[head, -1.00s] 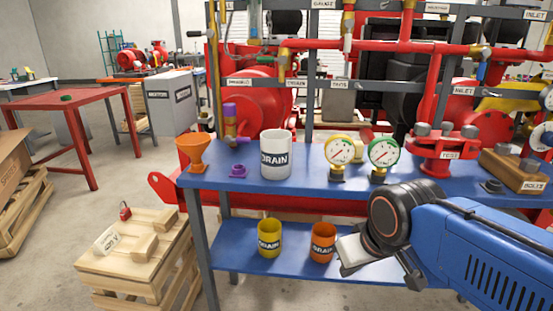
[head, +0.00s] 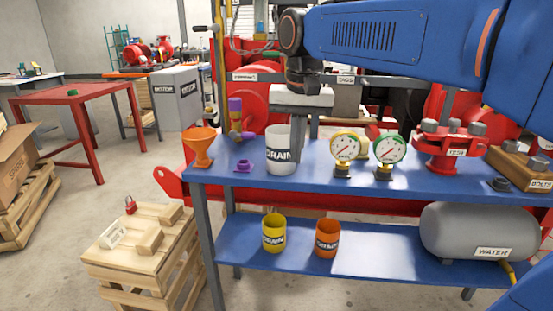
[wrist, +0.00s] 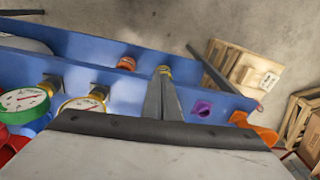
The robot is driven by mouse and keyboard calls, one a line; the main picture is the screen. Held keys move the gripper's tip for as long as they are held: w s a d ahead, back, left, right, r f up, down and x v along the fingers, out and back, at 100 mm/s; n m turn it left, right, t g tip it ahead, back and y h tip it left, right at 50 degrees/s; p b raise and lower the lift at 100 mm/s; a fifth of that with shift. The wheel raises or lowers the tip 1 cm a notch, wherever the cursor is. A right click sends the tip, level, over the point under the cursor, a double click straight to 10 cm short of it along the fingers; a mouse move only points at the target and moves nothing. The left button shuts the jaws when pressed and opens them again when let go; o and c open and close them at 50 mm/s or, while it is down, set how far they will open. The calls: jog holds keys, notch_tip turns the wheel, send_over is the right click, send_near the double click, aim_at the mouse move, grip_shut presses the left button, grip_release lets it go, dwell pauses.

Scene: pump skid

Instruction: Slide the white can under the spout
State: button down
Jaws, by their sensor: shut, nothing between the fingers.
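The white can (head: 279,158), labelled DRAIN, stands upright on the blue bench top in the head view. A purple-handled valve with a brass pipe, apparently the spout (head: 236,120), is to its left and behind. My gripper (head: 297,155) points down at the can's right side, its fingers shut and empty, overlapping the can's right edge in the picture. I cannot tell whether they touch it. In the wrist view the shut fingers (wrist: 164,72) show, but I cannot make out the white can, which seems hidden by my gripper.
On the bench top (head: 225,176) are an orange funnel (head: 200,148) and a purple fitting (head: 243,166) left of the can, and two gauges (head: 345,150) to its right. A yellow can (head: 273,231) and orange can (head: 327,240) stand on the lower shelf beside a grey tank (head: 480,231).

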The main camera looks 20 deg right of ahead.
aim_at(275, 162)
jog(key=w+a+r+m+g, duration=0.1)
jog(key=w+a+r, duration=0.3)
jog(key=w, duration=0.1)
jog(key=f, duration=0.3)
jog(key=w+f, duration=0.1)
jog(key=f, duration=0.3)
jog(key=w+d+f, duration=0.1)
jog(key=f, duration=0.2)
jog(key=shift+f, duration=0.15)
jog(key=shift+w+d, duration=0.2)
jog(key=shift+w, duration=0.3)
jog(key=shift+w+d, duration=0.2)
jog(key=shift+w, duration=0.3)
jog(key=w+d, duration=0.2)
jog(key=w, duration=0.2)
jog(key=w+d, duration=0.2)
jog(key=w, duration=0.3)
jog(key=w+d, duration=0.2)
jog(key=w, duration=0.3)
jog(key=shift+w+d, duration=0.1)
jog(key=shift+w, duration=0.1)
